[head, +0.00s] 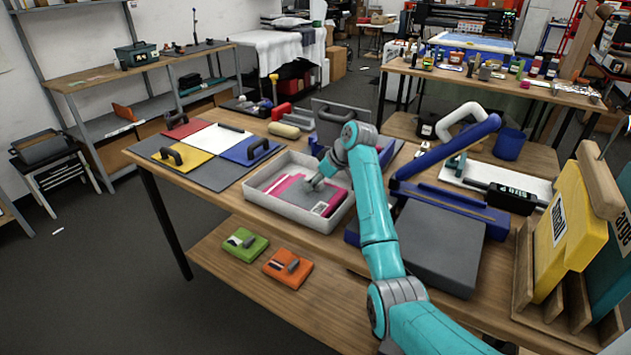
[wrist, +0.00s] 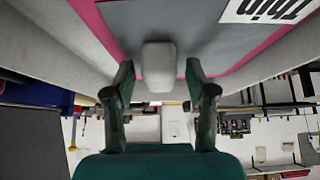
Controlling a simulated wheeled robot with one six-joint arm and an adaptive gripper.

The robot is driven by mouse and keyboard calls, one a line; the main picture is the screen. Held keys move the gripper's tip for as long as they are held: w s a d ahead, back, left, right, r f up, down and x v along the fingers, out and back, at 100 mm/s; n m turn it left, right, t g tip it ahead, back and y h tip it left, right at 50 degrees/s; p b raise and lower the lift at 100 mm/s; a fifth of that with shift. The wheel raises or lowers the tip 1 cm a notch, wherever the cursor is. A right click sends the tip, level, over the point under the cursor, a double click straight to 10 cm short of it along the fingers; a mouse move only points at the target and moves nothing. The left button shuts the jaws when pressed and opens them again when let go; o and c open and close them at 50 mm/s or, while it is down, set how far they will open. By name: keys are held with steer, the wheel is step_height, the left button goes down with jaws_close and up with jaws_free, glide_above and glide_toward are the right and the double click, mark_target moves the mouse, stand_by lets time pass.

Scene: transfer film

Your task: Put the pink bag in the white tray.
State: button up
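The pink bag (head: 294,197) is a flat grey and pink piece with a white label. It lies inside the white tray (head: 284,213) on the wooden table. In the wrist view the bag (wrist: 205,25) shows its grey face, pink edges, a label reading "Thin" and a small grey grip block (wrist: 159,62). My gripper (head: 318,182) is low over the tray at the bag. In the wrist view my gripper's fingers (wrist: 159,72) stand on either side of the grip block, with a gap on each side. The bag's underside is hidden.
Left of the tray is a board (head: 214,173) with red, white, yellow and blue panels. Green (head: 245,243) and orange (head: 287,268) pieces lie on the lower shelf. A blue press with a grey plate (head: 437,245) stands to the right, near my arm.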

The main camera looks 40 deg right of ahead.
steer(key=shift+s+d+r, duration=0.1)
steer(key=shift+s+r, duration=0.15)
steer(key=shift+r, duration=0.3)
steer(key=v, duration=1.1)
steer(key=shift+s, duration=0.1)
